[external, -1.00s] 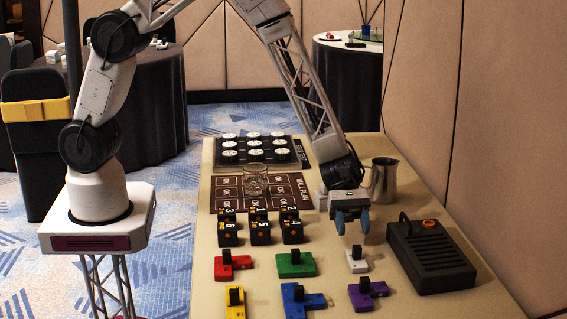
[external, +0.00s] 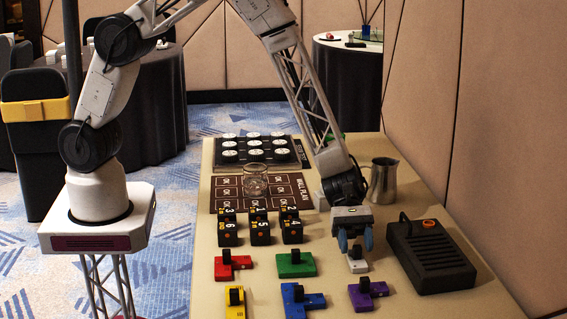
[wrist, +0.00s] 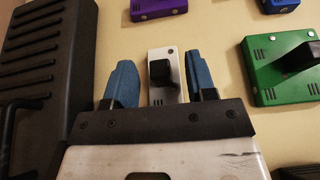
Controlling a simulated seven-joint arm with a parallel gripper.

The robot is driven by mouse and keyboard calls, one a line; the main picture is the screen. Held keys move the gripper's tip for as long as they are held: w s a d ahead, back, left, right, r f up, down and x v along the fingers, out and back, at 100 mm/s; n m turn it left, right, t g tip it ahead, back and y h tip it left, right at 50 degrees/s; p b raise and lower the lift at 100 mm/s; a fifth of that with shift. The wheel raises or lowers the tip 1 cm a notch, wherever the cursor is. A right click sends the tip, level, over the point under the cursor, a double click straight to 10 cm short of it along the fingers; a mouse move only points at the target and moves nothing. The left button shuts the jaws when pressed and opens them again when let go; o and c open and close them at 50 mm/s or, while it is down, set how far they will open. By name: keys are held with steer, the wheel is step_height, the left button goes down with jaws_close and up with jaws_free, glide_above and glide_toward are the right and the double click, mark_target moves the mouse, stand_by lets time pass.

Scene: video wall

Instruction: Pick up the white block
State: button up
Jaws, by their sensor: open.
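The white block (external: 357,266) lies on the table with a black upright peg on top. My gripper (external: 355,243) is just above it, pointing down, with its blue fingers open and apart. In the wrist view, the white block (wrist: 166,80) with its black peg shows between the two blue fingers of my gripper (wrist: 164,82). The fingers appear to straddle the peg from either side, with a gap on both sides. My gripper holds nothing. Part of the block is hidden behind the gripper in the external view.
A black ribbed box (external: 431,257) stands close to the right. A green block (external: 296,265) lies to the left and a purple block (external: 367,296) in front. Black numbered cubes (external: 260,228) and a metal jug (external: 383,181) stand farther back.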

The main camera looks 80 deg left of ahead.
mark_target(358, 247)
steer(key=shift+x, duration=0.9)
jaws_close()
steer(key=shift+r, duration=0.15)
steer(key=shift+r, duration=4.9)
